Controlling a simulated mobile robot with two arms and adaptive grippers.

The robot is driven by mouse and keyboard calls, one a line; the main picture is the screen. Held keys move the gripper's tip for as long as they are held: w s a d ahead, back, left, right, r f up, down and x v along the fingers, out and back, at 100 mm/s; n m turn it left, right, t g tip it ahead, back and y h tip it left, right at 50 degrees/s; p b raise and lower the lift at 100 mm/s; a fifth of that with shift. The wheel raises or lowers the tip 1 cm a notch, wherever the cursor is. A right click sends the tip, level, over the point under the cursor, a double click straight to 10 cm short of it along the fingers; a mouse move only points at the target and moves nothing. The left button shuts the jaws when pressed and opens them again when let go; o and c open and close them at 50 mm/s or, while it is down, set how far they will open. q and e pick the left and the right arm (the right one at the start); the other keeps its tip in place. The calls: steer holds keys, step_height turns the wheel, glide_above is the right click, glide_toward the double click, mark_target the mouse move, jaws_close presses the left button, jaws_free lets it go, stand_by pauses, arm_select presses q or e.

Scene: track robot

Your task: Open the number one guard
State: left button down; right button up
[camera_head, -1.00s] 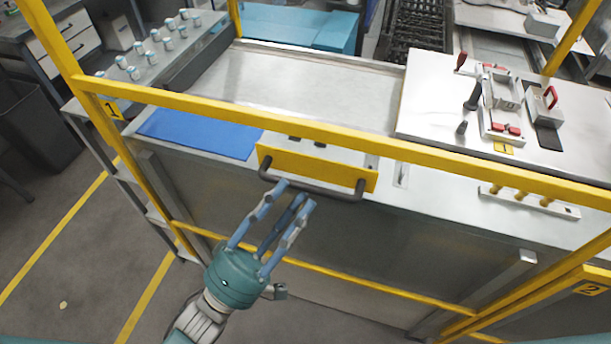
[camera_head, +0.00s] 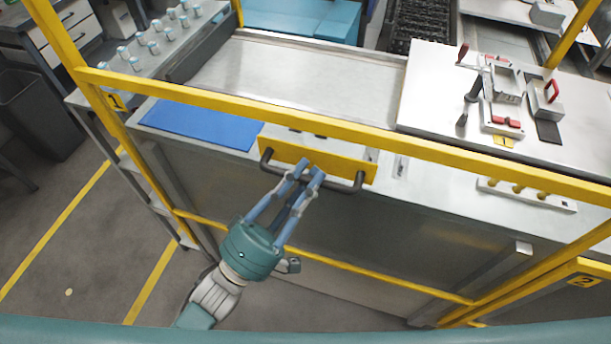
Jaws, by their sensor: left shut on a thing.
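The number one guard is a yellow frame (camera_head: 230,105) across the workstation, with a small "1" label (camera_head: 116,102) on its left post. A yellow plate (camera_head: 340,165) hangs at its middle and carries a dark bar handle (camera_head: 335,184). My left gripper (camera_head: 306,176) reaches up from below, its blue fingers closed around the middle of the handle. The fingers hide part of the bar. My right gripper does not show.
Behind the frame are a blue mat (camera_head: 200,127), a metal worktop (camera_head: 300,80) and a white fixture plate (camera_head: 430,100) with clamps. Another yellow frame labelled "2" (camera_head: 583,281) is at lower right. Open floor lies at lower left.

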arm_select(q)
steer(key=shift+f, duration=0.35)
step_height(320, 180, down, 18)
steer(key=b, duration=1.3)
steer(key=shift+b, duration=0.3)
steer(key=c, duration=1.6)
jaws_free()
steer(key=shift+a, duration=0.1)
steer(key=v, duration=1.2)
